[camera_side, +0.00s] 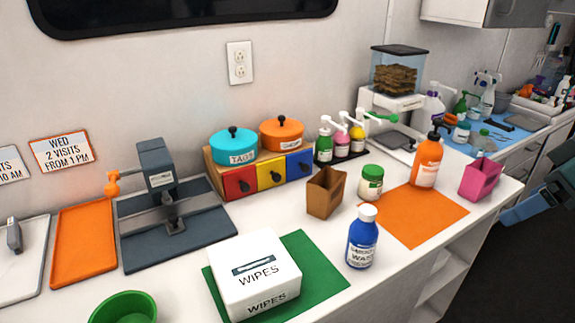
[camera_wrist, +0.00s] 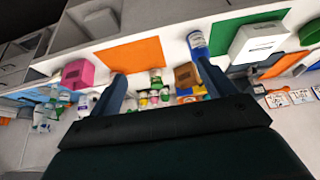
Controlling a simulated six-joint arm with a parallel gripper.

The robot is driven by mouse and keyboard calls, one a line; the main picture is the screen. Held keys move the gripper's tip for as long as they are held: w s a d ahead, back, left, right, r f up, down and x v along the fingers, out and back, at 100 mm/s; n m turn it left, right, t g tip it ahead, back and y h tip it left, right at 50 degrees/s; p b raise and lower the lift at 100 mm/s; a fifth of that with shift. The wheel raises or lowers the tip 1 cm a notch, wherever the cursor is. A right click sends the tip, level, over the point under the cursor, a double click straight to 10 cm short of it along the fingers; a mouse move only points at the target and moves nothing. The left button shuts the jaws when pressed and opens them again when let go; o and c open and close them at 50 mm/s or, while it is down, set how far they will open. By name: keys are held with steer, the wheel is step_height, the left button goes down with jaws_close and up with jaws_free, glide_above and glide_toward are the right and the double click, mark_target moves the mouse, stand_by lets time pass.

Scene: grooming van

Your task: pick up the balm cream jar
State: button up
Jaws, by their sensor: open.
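The balm cream jar is probably the small white jar with a green lid (camera_side: 371,183), upright on the white counter at the back left corner of the orange mat. I cannot read its label. In the wrist view a white and green jar (camera_wrist: 155,77) appears between my fingers, well beyond them. My gripper (camera_wrist: 163,82) is open with nothing between its fingers. In the side view part of my gripper (camera_side: 524,208) shows at the right edge, off the counter's front and far from the jar.
A brown open box (camera_side: 325,193) stands left of the jar, and a blue bottle (camera_side: 362,240) in front. An orange pump bottle (camera_side: 427,160) and a pink box (camera_side: 481,180) stand to the right. Pump bottles (camera_side: 342,143) stand behind. The orange mat (camera_side: 412,217) is mostly bare.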

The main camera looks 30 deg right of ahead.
steer(key=shift+w+r, duration=0.1)
steer(key=w+r+m, duration=0.3)
steer(key=w+m, duration=0.3)
steer(key=w, duration=0.3)
steer(key=m+g+y, duration=0.3)
steer(key=m+y, duration=0.1)
steer(key=m, duration=1.5)
glide_above(374, 169)
steer(key=s+d, duration=0.2)
steer(key=d, duration=0.1)
step_height(374, 169, down, 11)
steer(key=shift+s+d+r, duration=0.2)
steer(key=shift+f, duration=0.1)
steer(key=shift+x, duration=4.2)
steer(key=shift+f, duration=0.1)
